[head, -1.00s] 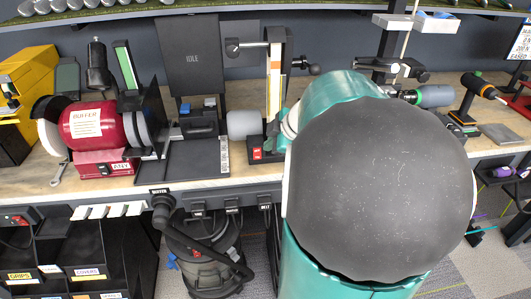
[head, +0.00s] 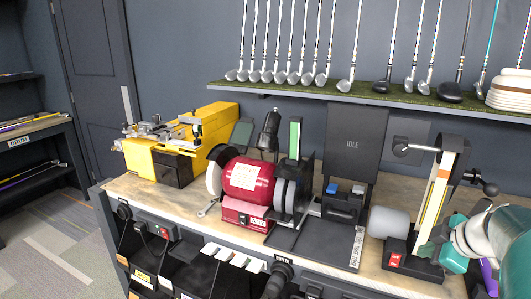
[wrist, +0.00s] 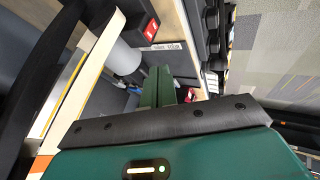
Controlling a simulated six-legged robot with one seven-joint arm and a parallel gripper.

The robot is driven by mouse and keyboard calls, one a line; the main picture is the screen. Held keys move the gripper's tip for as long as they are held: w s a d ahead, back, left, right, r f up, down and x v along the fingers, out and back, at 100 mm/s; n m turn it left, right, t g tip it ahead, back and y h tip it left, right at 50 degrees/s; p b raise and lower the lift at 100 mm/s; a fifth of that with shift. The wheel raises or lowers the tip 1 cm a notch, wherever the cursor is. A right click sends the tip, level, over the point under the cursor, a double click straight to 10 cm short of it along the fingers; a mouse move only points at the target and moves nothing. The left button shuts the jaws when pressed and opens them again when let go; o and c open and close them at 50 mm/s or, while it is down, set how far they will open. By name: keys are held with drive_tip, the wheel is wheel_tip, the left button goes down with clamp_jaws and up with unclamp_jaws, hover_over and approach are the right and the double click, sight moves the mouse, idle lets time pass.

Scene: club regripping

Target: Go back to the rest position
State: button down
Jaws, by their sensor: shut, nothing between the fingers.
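My gripper (wrist: 167,88) shows in the wrist view as two green fingers close together, shut and empty. Beyond the fingers are a grey cylinder (wrist: 118,54) and a red switch (wrist: 152,28) of the bench machine. In the head view my teal arm enters at the lower right corner, in front of the bench and close to the belt sander (head: 440,190). I cannot tell from these views whether the arm touches the sander.
The workbench (head: 160,205) carries a red buffer (head: 248,180), a yellow machine (head: 205,130) and a black panel reading IDLE (head: 352,140). A shelf (head: 360,98) of golf clubs hangs above. Black bins stand below the bench. Carpet (head: 40,250) is clear at left.

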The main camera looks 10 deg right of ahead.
drive_tip(key=s+a+r+m+g, duration=0.2)
drive_tip(key=a+m, duration=0.2)
drive_tip(key=a, duration=1.4)
drive_tip(key=s+a+f+m, duration=0.2)
drive_tip(key=s+a+m, duration=0.3)
drive_tip(key=a, duration=0.5)
drive_tip(key=shift+s+a+f+m+h, duration=0.25)
drive_tip(key=shift+s+a+m+h, duration=0.1)
drive_tip(key=shift+s, duration=0.7)
